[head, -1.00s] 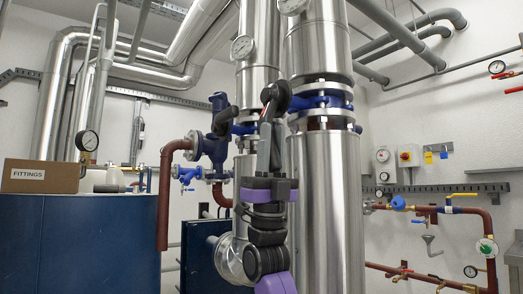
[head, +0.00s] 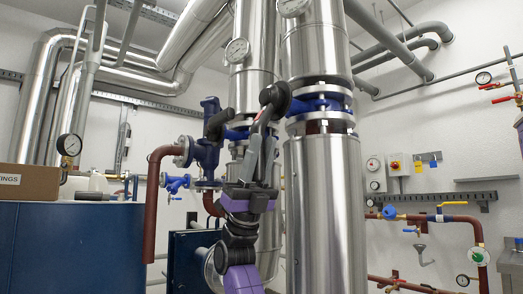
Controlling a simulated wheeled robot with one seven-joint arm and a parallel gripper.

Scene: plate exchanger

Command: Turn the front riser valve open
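The front riser valve (head: 318,105) is the blue body between silver flanges on the nearer, right-hand steel riser (head: 326,210). Its dark lever, with a thick rounded black end (head: 275,97), sticks out to the left and towards me. My gripper (head: 262,122), with a purple and black body, points up from below, its grey fingers at or just under the lever's end. The fingers overlap the lever in the picture; I cannot tell whether they touch or grip it. The rear riser's valve (head: 236,134) has a black handle (head: 218,123) to the left, partly behind my gripper.
A blue tank (head: 70,245) with a cardboard fittings box (head: 28,182) stands at the left. A red-brown pipe (head: 152,205) stands beside it. Pipework with a yellow lever (head: 453,203) runs along the right wall. Open room shows right of the front riser.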

